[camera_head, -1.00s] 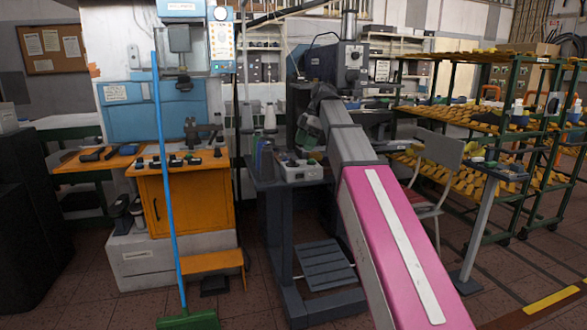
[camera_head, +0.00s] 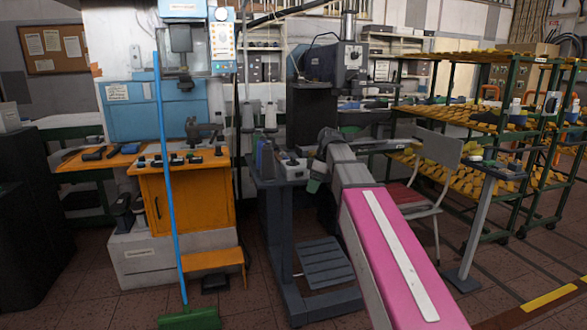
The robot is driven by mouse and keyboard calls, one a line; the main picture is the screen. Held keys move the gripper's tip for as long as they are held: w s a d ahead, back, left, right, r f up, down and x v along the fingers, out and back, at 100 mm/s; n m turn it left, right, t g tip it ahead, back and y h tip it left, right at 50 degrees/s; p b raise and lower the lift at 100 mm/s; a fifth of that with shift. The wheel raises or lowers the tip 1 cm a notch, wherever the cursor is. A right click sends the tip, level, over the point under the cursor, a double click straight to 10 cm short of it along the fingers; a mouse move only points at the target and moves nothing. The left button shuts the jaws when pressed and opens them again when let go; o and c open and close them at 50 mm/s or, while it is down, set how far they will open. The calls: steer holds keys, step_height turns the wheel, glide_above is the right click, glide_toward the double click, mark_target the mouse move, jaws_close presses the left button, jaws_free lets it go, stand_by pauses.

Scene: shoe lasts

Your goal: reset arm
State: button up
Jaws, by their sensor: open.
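My arm, with its pink and grey links, reaches from the bottom right up toward the middle of the view. My gripper (camera_head: 315,178) is at its far end, small and partly hidden by the wrist. It is in front of the grey machine's small worktable (camera_head: 273,183), close to the controls box (camera_head: 293,169) there. A greenish tip shows below the wrist. I see nothing held, though the space between the fingers is hard to make out.
An orange cabinet (camera_head: 188,208) with tools on top and a blue-handled broom (camera_head: 165,170) stand at left. A chair (camera_head: 425,170) and a small stand (camera_head: 480,215) are right of my arm. Green racks (camera_head: 480,90) of yellow lasts stand behind. Floor at lower right is open.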

steer(key=s+d+f+m+h, duration=0.1)
steer(key=s+d+f+m, duration=0.2)
steer(key=f, duration=0.7)
steer(key=s+d+f+m+h, duration=0.1)
steer(key=s+d+f+m, duration=0.3)
steer(key=s+f+m, duration=0.3)
steer(key=s+d+f+m+h, duration=0.1)
steer(key=s+d+f+m, duration=0.3)
steer(key=s+f, duration=0.4)
step_height(320, 180, down, 7)
steer(key=shift+s+d+m+t+h, duration=0.15)
steer(key=shift+s+m+t+h, duration=0.2)
steer(key=shift+m, duration=0.25)
